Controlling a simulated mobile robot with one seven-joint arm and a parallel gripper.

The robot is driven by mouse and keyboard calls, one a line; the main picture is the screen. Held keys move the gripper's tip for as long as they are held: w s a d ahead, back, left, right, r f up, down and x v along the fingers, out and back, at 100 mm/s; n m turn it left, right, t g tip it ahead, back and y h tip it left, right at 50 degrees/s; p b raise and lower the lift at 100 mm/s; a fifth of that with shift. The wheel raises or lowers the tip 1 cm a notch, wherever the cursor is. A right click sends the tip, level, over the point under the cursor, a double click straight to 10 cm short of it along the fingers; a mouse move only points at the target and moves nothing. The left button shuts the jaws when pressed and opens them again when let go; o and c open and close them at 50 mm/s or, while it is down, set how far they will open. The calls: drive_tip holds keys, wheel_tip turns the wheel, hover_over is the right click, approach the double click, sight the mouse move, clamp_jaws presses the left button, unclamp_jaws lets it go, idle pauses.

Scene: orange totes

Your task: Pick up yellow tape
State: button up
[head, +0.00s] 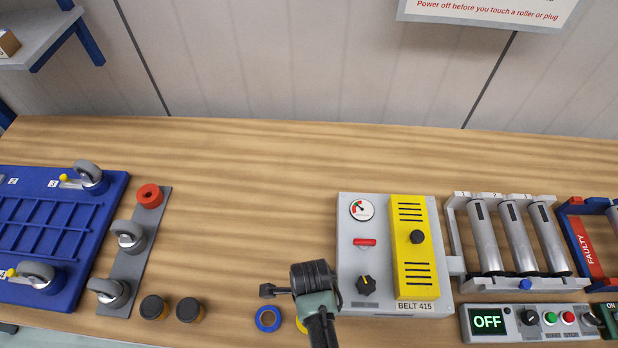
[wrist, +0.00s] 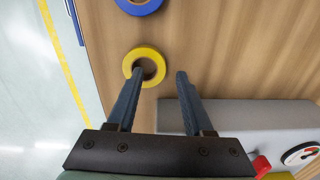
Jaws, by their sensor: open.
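The yellow tape (wrist: 152,51) is a ring lying flat on the wooden bench, near its front edge. In the head view only a sliver of the yellow tape (head: 301,325) shows; my arm hides the rest. My gripper (wrist: 160,72) is open with nothing held between its fingers. In the wrist view the left fingertip overlaps the ring's hole and lower part, and the right fingertip lies just right of the ring. I cannot tell how high the fingertips are above the tape.
A blue tape ring (head: 268,319) lies beside the yellow one, with two dark round pieces (head: 154,307) further left. The grey BELT 415 panel (head: 350,275) stands close on the right. The bench behind is clear.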

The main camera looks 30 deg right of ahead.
drive_tip(key=shift+f, duration=1.1)
clamp_jaws()
